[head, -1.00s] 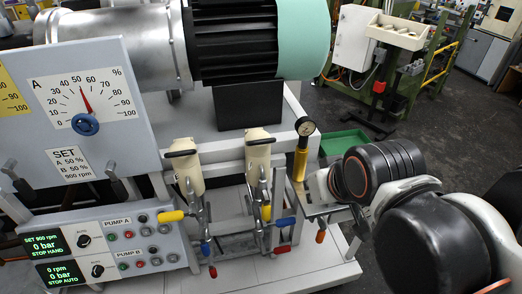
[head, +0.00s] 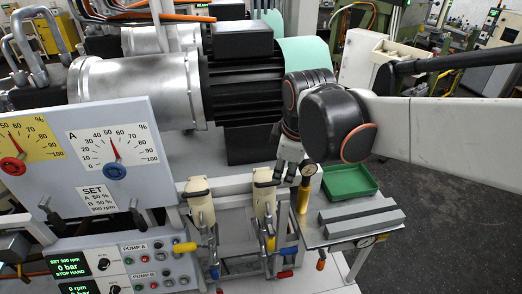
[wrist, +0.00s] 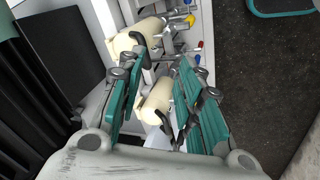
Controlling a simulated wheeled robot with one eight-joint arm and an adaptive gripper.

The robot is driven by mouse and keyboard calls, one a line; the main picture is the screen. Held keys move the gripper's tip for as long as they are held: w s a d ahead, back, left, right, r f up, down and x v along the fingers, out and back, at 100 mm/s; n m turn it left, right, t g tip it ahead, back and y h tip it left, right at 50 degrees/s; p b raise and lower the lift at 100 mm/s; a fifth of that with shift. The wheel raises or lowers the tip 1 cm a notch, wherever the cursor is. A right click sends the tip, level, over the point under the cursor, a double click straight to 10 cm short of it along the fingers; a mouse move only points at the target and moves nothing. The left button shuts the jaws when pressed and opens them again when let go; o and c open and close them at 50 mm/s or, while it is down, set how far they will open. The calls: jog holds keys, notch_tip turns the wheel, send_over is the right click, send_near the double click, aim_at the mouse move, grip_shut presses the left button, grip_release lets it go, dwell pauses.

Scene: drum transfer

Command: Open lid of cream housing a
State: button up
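Two cream housings with black handles on top stand side by side on the front frame, the left one (head: 201,208) and the right one (head: 264,194). I cannot tell which is housing a. Both lids look closed. My gripper (head: 288,170) hangs above and just behind the right housing in the head view. In the wrist view my gripper (wrist: 161,72) is open, its teal-padded fingers spread with the right housing (wrist: 154,101) showing between and below them. The left housing (wrist: 135,38) lies beyond, partly covered by a finger. I see no contact with either.
A brass cylinder with a gauge (head: 304,192) stands close right of the right housing. A green tray (head: 349,181) and grey bars (head: 360,217) lie further right. A motor (head: 240,85) is behind.

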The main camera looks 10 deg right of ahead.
jog(key=w+a+r+n+g+p, duration=0.1)
jog(key=w+a+r+n+p, duration=0.1)
jog(key=w+n+p, duration=0.15)
jog(key=n+b, duration=0.2)
send_near(268, 183)
jog(key=x, duration=0.8)
jog(key=shift+f, duration=0.1)
grip_shut()
